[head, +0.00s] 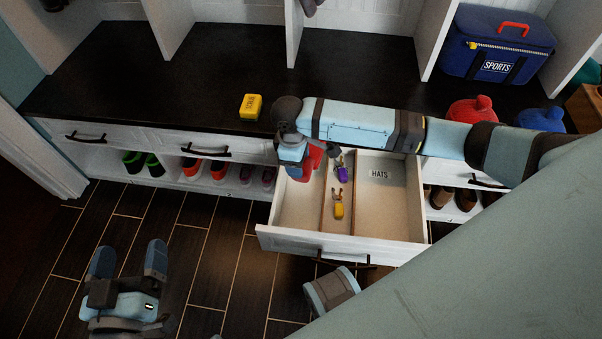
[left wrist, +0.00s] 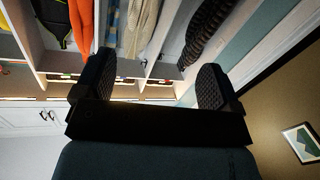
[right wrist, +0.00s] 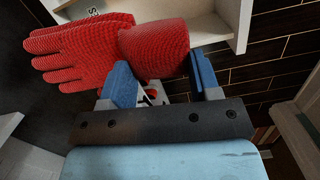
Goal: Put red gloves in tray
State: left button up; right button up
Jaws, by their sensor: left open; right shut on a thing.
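Red knitted gloves (right wrist: 85,50) fill the upper left of the right wrist view, their cuff between my right gripper's fingertips (right wrist: 165,78). In the head view my right gripper (head: 296,160) points down over the left part of an open white drawer (head: 292,244), shut on the red gloves (head: 314,161), which are partly hidden by it. The drawer is divided into a left compartment, a narrow middle one and a right one labelled HATS (head: 380,174). I see no separate tray. My left gripper (head: 129,258) is open and empty over the floor, left of the drawer.
Purple (head: 342,173) and yellow (head: 338,210) small items lie in the middle compartment. Shoes line the shelf below.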

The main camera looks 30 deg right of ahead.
jog(key=shift+n, duration=0.7)
jog(key=f, duration=0.1)
jog(key=s+f, duration=0.1)
jog(key=f, duration=0.2)
jog(key=shift+s+b, duration=0.3)
jog(key=shift+b, duration=0.1)
notch_tip(320, 180, down, 2)
jog(key=shift+b, duration=0.45)
notch_tip(320, 180, down, 5)
jog(key=b, duration=0.5)
send_over(301, 214)
notch_tip(301, 214, down, 6)
jog(key=shift+f+b, duration=0.9)
jog(key=shift+f, duration=1.7)
pick_arm(q)
jog(key=shift+m+g+h, duration=0.5)
jog(key=shift+h, duration=0.4)
jog(key=f, duration=0.1)
jog(key=d+f, duration=0.2)
jog(key=shift+f, duration=0.35)
pick_arm(e)
jog(key=o, duration=0.9)
